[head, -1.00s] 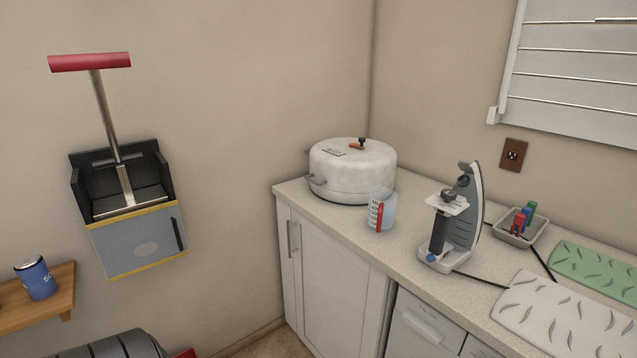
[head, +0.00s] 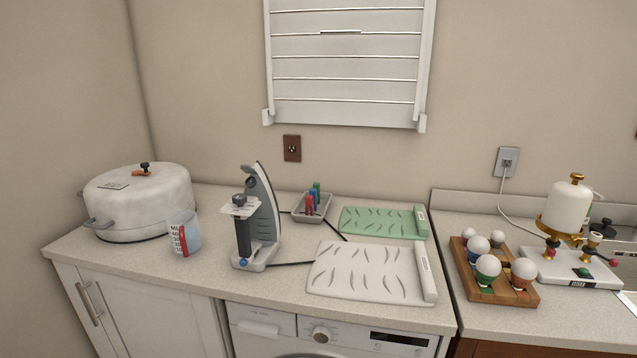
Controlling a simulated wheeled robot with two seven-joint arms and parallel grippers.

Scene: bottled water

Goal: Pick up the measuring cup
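The measuring cup (head: 184,233) is a clear cup with a red stripe and dark markings. It stands upright on the pale speckled countertop (head: 285,291), left of centre in the head view. A large white lidded pot (head: 140,205) is just behind it to the left. A grey and black upright device (head: 259,220) stands to its right, with a gap between them. Neither of my grippers shows in the head view.
A white mat (head: 365,271), a green mat (head: 384,222) and a small tray (head: 312,207) lie to the right. A wooden board (head: 492,272) with several round-topped items sits farther right. Bare counter lies in front of the cup.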

